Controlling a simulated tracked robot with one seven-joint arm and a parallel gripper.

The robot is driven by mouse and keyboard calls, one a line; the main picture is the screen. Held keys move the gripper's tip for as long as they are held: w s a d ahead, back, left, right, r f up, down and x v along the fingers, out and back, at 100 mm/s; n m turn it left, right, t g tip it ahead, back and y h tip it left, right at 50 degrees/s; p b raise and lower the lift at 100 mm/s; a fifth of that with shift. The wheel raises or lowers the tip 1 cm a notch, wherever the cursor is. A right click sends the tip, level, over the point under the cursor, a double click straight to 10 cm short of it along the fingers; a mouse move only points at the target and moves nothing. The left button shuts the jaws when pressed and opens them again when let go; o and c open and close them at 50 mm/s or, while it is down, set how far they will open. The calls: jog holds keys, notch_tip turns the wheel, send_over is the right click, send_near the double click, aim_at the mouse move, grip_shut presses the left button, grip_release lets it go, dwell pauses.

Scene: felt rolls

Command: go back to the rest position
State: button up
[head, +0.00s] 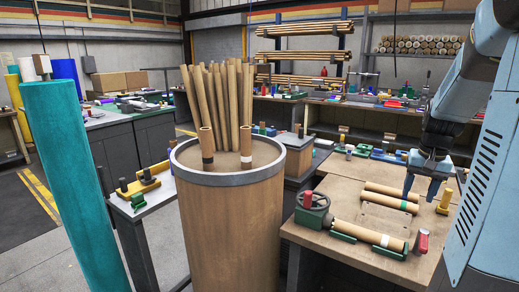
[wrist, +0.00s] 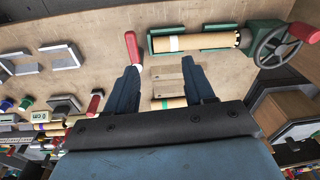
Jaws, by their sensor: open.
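My gripper (head: 424,188) hangs above the workbench (head: 330,190) at the right in the head view, with its fingers pointing down. In the wrist view my gripper (wrist: 163,80) has its two fingers well apart, with nothing held between them. A cardboard tube with a white band (head: 360,232) lies on green cradles beside a green handwheel fixture (head: 313,210). The fixture also shows in the wrist view (wrist: 268,42), with the banded tube (wrist: 195,42). Another tube with a green band (head: 388,200) lies behind it on the bench, below my gripper.
A tall drum (head: 228,220) with several upright cardboard tubes (head: 218,95) stands left of the bench. A teal roll (head: 70,170) stands at the far left. A red-handled tool (head: 421,242) and a yellow holder (head: 445,202) are near my gripper. Shelves line the back.

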jog(key=s+a+r+n+t, duration=0.2)
jog(key=s+a, duration=0.5)
jog(key=a, duration=0.4)
jog(key=s+a+r+n+t, duration=0.2)
jog(key=s+a+r+n, duration=0.2)
jog(key=a, duration=0.7)
jog(key=shift+s+a+r, duration=0.25)
jog(key=shift+s+r, duration=0.9)
jog(key=shift+s, duration=0.85)
